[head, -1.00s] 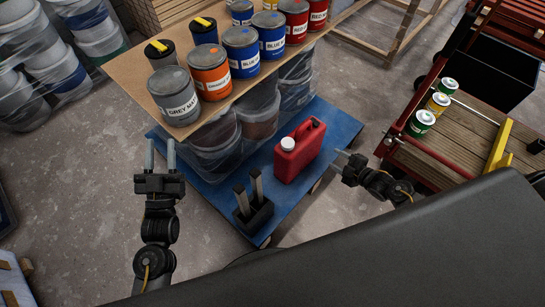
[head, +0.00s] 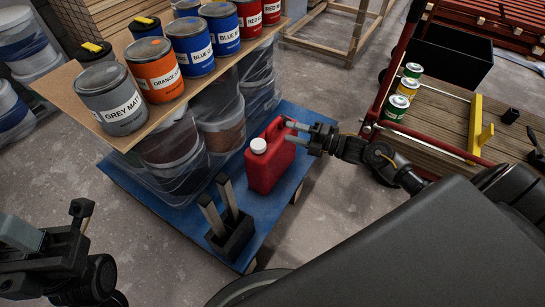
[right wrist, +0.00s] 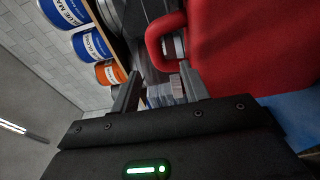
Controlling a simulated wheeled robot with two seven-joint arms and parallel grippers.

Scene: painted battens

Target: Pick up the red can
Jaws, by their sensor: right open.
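The red can (head: 264,172), a jerry can with a white cap and a top handle, stands upright on the blue platform (head: 225,188). My right gripper (head: 290,139) is open at the can's right side, its fingertips by the handle end. In the right wrist view the can (right wrist: 240,45) fills the upper right, and its handle loop (right wrist: 153,42) lies just beyond the two parted fingers (right wrist: 160,90). Nothing is held between them; I cannot tell whether they touch the can. My left gripper (head: 80,210) is at the lower left, away from the can; its opening is unclear.
Paint tins, including a grey one (head: 112,98) and an orange one (head: 155,70), stand on a wooden board (head: 75,90) above wrapped tubs (head: 170,160). A black holder with two upright battens (head: 230,235) stands near the can. A cart (head: 440,120) with small tins is at right.

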